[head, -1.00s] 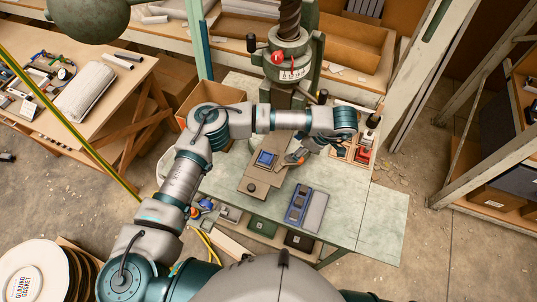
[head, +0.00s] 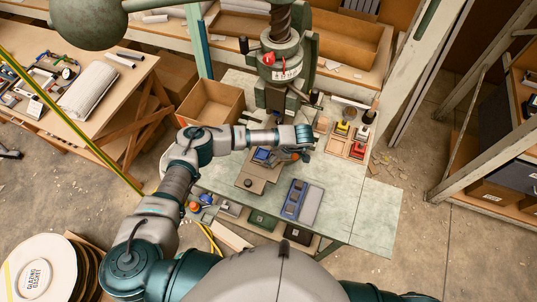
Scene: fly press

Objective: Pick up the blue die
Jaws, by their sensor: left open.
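The blue die (head: 262,155) sits on the brown bed (head: 257,175) under the green press. My left gripper (head: 280,154) is open, just right of the die, with its fingers pointing down and left toward it. The fingers are small and partly merge with the dark things around them, so I cannot tell whether they touch the die. The wrist hides part of the press behind. My right gripper is not in view.
The press column (head: 280,60) rises behind the bed. A blue and grey holder (head: 301,200) lies on the green table (head: 340,205). A tray with red and yellow pieces (head: 345,148) is at right. A cardboard box (head: 211,104) stands at left. The table's right part is clear.

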